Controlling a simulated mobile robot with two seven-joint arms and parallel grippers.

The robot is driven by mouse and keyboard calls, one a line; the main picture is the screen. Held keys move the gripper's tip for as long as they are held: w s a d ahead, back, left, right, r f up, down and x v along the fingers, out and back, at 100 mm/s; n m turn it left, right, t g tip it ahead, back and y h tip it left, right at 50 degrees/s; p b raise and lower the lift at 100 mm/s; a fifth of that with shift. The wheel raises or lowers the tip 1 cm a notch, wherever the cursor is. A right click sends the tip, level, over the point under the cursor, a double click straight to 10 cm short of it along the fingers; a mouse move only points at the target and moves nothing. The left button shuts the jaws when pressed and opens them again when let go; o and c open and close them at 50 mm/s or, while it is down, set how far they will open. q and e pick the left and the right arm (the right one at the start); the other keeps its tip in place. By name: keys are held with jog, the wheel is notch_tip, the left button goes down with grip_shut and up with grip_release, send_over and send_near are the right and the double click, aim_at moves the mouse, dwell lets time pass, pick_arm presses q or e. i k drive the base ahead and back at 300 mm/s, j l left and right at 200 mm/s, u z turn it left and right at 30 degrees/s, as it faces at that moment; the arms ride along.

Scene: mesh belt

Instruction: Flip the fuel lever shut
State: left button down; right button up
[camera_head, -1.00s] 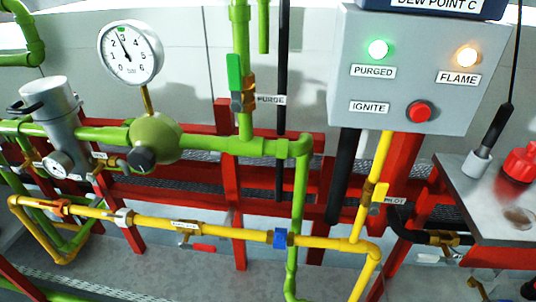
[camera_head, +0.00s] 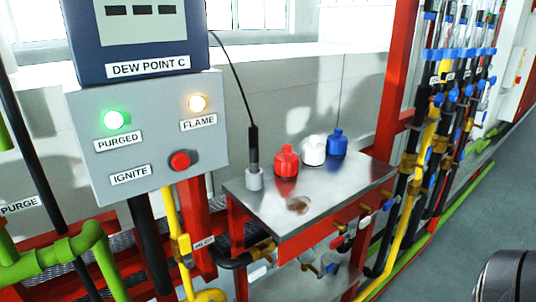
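No lever marked as fuel can be made out in this view. A valve with a yellow handle (camera_head: 182,246) sits on the yellow pipe (camera_head: 171,212) under the control box, beside a small label that appears to read PILOT (camera_head: 202,243). Neither of my grippers is in view. A dark rounded part at the lower right corner may be my own arm.
A grey control box (camera_head: 150,165) has lit PURGED and FLAME lamps and a red IGNITE button (camera_head: 180,160). A metal table (camera_head: 335,190) carries red (camera_head: 286,162), white (camera_head: 313,152) and blue (camera_head: 337,144) bottles. Vertical pipes with blue fittings stand right; grey floor (camera_head: 470,220) is clear.

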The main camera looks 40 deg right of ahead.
aim_at(429, 192)
jog(key=l+z, duration=0.1)
jog(key=z, duration=2.25)
jog(key=i+l+u, duration=0.1)
jog(key=l, duration=0.25)
jog(key=i+l, duration=0.35)
jog(key=i+l+u, duration=0.15)
jog(key=l, duration=0.2)
jog(key=i+l, duration=0.2)
jog(key=l, duration=0.2)
jog(key=i+l+u, duration=0.15)
jog(key=l, duration=0.2)
jog(key=i+l+u, duration=0.1)
jog(key=i+l, duration=0.15)
jog(key=l, duration=0.15)
jog(key=i+l, duration=0.15)
jog(key=l, duration=0.25)
jog(key=i+l+u, duration=0.15)
jog(key=l, duration=0.3)
